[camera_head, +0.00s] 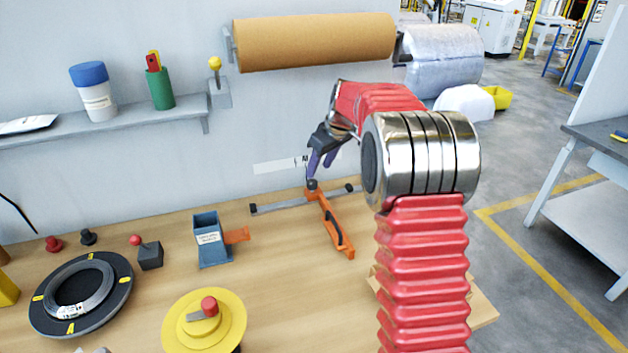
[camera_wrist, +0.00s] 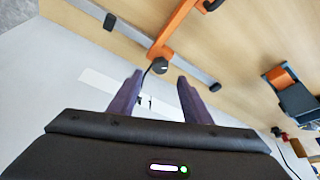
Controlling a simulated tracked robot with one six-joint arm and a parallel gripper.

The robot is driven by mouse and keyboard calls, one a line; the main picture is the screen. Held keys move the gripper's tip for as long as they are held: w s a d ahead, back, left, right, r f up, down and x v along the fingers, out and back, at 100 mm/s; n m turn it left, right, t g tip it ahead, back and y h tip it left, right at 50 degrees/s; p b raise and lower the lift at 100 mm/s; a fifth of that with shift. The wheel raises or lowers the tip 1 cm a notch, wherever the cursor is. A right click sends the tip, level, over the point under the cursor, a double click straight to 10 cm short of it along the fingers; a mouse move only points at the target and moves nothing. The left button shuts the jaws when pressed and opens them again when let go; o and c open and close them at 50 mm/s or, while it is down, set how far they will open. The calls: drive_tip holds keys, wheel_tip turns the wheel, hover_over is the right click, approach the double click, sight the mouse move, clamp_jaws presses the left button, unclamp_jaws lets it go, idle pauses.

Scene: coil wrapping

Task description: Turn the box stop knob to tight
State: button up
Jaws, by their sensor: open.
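The box stop is an orange bar (camera_head: 331,222) joined to a grey metal rail (camera_head: 275,206) at the back of the wooden bench. Its small dark knob (camera_head: 313,184) sits on top where bar and rail meet. In the wrist view the round knob (camera_wrist: 159,66) shows a pale pointer mark and lies just ahead of the gap between the fingertips. My gripper (camera_head: 322,164) is open and empty, pointing down close above the knob; I cannot tell whether it touches. Its two purple fingers also show in the wrist view (camera_wrist: 160,79). A white label strip (camera_wrist: 100,85) is partly hidden by the fingers.
A brown paper roll (camera_head: 315,42) hangs on the wall above. A blue-grey dispenser (camera_head: 210,240), a yellow round turntable (camera_head: 228,318) and a black ring with a coil (camera_head: 120,290) stand to the left.

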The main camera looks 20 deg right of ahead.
sight(313, 182)
drive_tip(key=x, duration=0.7)
drive_tip(key=shift+w+f, duration=0.1)
drive_tip(key=shift+f, duration=0.1)
drive_tip(key=shift+c, duration=0.4)
drive_tip(key=c, duration=1)
